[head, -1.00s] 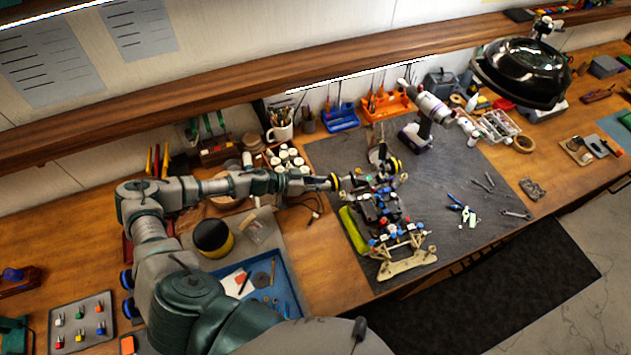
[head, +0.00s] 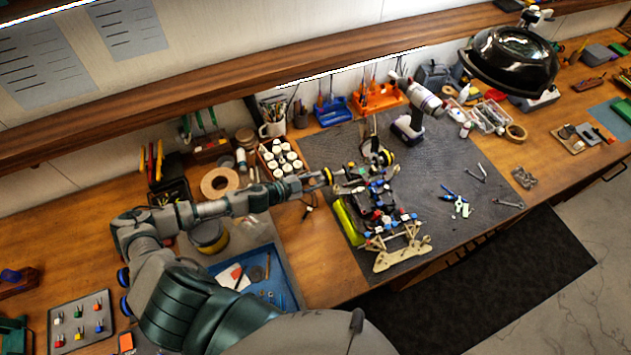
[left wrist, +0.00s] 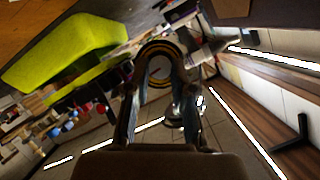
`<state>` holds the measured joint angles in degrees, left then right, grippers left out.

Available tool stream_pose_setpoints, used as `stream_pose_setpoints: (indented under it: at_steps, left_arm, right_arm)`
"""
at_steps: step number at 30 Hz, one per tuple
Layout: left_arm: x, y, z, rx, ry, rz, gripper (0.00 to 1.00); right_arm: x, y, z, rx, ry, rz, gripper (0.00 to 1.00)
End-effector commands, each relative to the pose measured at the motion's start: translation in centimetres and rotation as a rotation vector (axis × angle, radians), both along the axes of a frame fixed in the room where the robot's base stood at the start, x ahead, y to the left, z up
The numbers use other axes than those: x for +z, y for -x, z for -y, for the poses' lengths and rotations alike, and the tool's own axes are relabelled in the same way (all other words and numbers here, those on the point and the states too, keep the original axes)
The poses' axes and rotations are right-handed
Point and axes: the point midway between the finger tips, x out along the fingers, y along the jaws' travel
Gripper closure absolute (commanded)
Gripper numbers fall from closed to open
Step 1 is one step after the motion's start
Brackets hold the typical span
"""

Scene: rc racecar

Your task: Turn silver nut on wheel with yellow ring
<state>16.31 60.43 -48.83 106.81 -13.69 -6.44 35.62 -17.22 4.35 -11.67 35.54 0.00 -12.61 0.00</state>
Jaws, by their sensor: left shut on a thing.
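The RC car chassis (head: 375,205) lies on the dark mat, with its wheels off the ground. A dark wheel with a yellow ring (head: 327,176) is at its left rear; it also shows in the left wrist view (left wrist: 160,46). A second yellow-ringed wheel (head: 387,157) is on the far side. My left gripper (head: 318,179) meets the near wheel from the left. In the left wrist view its fingertips (left wrist: 160,62) are closed in at the wheel's middle, inside the ring. The silver nut is hidden between them. My right gripper is out of view.
A yellow-green body shell (head: 347,222) lies beside the chassis, close to my left gripper. A box of white bottles (head: 282,160) is behind my forearm.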

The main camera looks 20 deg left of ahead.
Motion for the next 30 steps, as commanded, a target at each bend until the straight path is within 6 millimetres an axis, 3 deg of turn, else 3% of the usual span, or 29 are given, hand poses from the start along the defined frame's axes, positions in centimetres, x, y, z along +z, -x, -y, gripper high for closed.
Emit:
stream_pose_setpoints:
  at_steps: [8,22,23,25,26,30]
  left_arm:
    - [-0.5,0.3,0.0,0.001,-0.056,0.045,1.00]
    - [-0.5,0.2,0.0,0.003,-0.065,0.055,1.00]
    - [-0.5,0.2,0.0,0.003,-0.065,0.055,0.72]
    - [-0.4,0.2,0.0,0.002,-0.064,0.056,0.54]
    - [-0.4,0.2,0.0,0.002,-0.064,0.056,0.50]
    - [-0.2,0.2,0.1,0.001,-0.063,0.059,0.50]
  right_arm:
    - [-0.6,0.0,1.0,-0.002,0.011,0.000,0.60]
    - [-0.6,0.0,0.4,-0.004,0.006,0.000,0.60]
    - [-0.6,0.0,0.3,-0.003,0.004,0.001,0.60]
    - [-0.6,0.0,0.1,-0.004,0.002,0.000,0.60]
    - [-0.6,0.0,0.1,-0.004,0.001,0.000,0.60]
    - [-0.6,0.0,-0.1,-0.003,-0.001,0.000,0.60]
